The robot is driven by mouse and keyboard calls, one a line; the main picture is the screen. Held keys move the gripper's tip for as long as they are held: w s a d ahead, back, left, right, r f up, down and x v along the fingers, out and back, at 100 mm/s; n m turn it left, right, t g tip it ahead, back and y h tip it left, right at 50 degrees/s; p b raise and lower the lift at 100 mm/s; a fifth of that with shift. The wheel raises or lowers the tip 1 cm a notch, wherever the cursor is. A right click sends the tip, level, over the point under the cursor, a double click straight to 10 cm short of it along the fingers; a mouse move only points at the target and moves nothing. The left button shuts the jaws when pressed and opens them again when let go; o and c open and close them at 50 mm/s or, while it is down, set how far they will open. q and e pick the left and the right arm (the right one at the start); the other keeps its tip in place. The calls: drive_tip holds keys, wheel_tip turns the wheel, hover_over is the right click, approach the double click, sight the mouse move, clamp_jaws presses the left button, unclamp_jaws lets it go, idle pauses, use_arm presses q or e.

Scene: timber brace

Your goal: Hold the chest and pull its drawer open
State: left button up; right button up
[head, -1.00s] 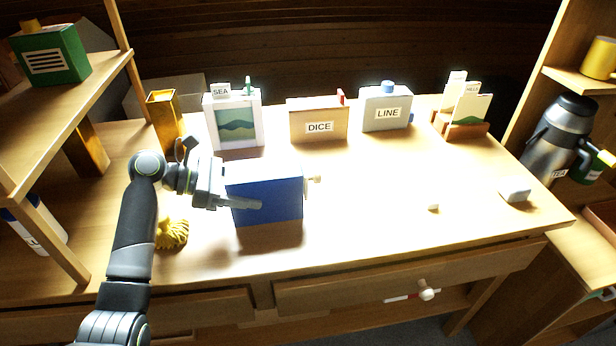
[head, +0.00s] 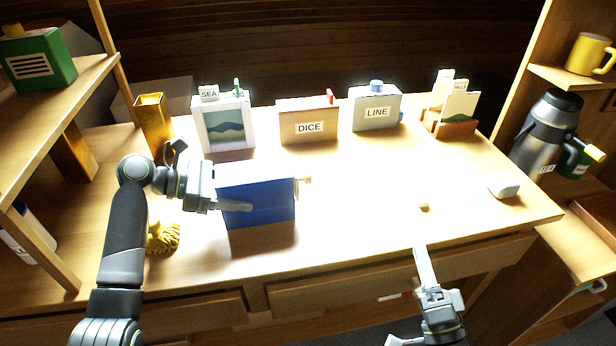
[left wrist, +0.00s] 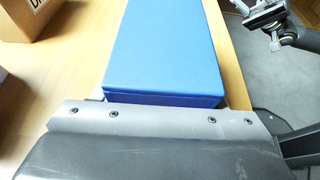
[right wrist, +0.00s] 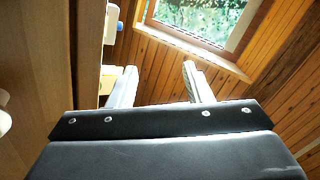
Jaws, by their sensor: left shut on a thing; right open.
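The blue chest (head: 258,205) stands on the desk left of centre, with a small pale knob (head: 304,180) on its right end. My left gripper (head: 232,196) is shut on the chest from the left side. In the left wrist view the chest's blue top (left wrist: 165,50) runs away from the gripper; its fingers are hidden there. My right gripper (head: 422,268) is open and empty at the desk's front edge, to the right of and nearer than the chest. Its two fingers show apart in the right wrist view (right wrist: 160,85). The drawer's seam cannot be made out clearly.
Behind the chest stand the SEA picture box (head: 224,122), DICE box (head: 309,122), LINE box (head: 376,108) and a card holder (head: 450,122). A small pale block (head: 424,206) and a white item (head: 503,187) lie to the right. The desk right of the chest is mostly clear.

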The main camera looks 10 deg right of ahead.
drive_tip(key=w+r+m, duration=0.1)
drive_tip(key=w, duration=0.1)
drive_tip(key=w+r+m, duration=0.1)
drive_tip(key=w+r, duration=0.1)
drive_tip(key=w+r+m+h, duration=0.1)
drive_tip(key=shift+w+a+r+m+g, duration=0.1)
drive_tip(key=shift+w+r+m+g, duration=0.2)
drive_tip(key=shift+w+m, duration=0.1)
drive_tip(key=w+a+r+n+g+y, duration=0.2)
drive_tip(key=w+a+r+g+y, duration=0.2)
drive_tip(key=w+a+y, duration=0.4)
drive_tip(key=n+g, duration=0.2)
approach(308, 178)
drive_tip(key=shift+s+d+f, duration=0.2)
drive_tip(key=shift+s+d, duration=0.1)
drive_tip(key=shift+d, duration=0.3)
drive_tip(key=shift+w+a+f, duration=0.1)
drive_tip(key=shift+a+f, duration=0.05)
drive_tip(key=shift+f, duration=0.05)
drive_tip(key=shift+w+a, duration=0.15)
drive_tip(key=shift+w, duration=0.15)
drive_tip(key=x, duration=1.1)
